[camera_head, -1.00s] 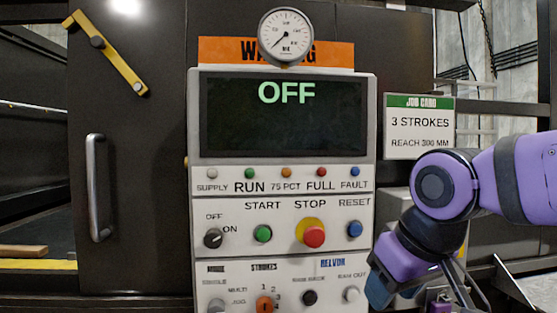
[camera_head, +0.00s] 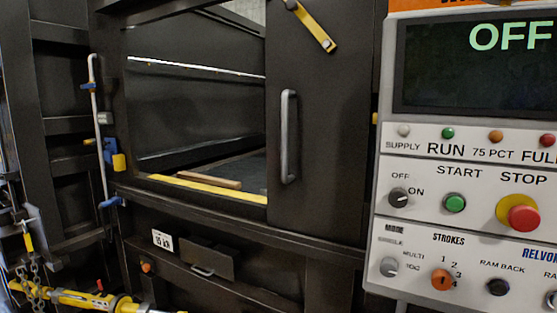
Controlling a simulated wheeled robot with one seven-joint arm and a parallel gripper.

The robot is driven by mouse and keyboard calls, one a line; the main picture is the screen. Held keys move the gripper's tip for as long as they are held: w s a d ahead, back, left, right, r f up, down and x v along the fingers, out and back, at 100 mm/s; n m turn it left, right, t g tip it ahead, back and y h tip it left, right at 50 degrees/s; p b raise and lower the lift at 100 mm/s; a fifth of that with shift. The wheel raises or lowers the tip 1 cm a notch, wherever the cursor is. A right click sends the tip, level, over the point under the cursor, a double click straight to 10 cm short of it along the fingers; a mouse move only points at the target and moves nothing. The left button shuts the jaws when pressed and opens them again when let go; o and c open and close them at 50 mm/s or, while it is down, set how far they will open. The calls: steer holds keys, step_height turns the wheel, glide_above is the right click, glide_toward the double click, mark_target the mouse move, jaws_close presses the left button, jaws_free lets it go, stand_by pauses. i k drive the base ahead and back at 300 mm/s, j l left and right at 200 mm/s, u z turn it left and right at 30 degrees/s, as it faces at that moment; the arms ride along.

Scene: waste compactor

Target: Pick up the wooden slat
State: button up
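The wooden slat (camera_head: 208,180) is a light brown strip lying inside the dark compactor chamber. It lies just behind the yellow front sill (camera_head: 215,190), seen through the opening left of the door panel. My gripper and arm are not in this view now, so the gripper's state is hidden.
The dark door panel (camera_head: 323,120) with a grey handle (camera_head: 289,136) borders the opening on the right. The control panel (camera_head: 455,170) fills the right side, its screen reading OFF. A yellow bar with chain (camera_head: 75,297) is at lower left.

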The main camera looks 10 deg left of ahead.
mark_target(230, 185)
steer(key=i+j+u, duration=0.1)
steer(key=j, duration=0.5)
steer(key=i+j, duration=0.35)
steer(key=j, duration=0.2)
steer(key=i+j+u, duration=0.15)
steer(key=j, duration=0.4)
steer(key=i+j, duration=0.3)
steer(key=j, duration=0.25)
steer(key=i+j+u, duration=0.15)
steer(key=j, duration=0.4)
steer(key=i+j+u, duration=0.1)
steer(key=i+j, duration=0.6)
steer(key=j, duration=0.3)
steer(key=i+j+u, duration=0.15)
steer(key=i+j, duration=0.15)
steer(key=j, duration=0.2)
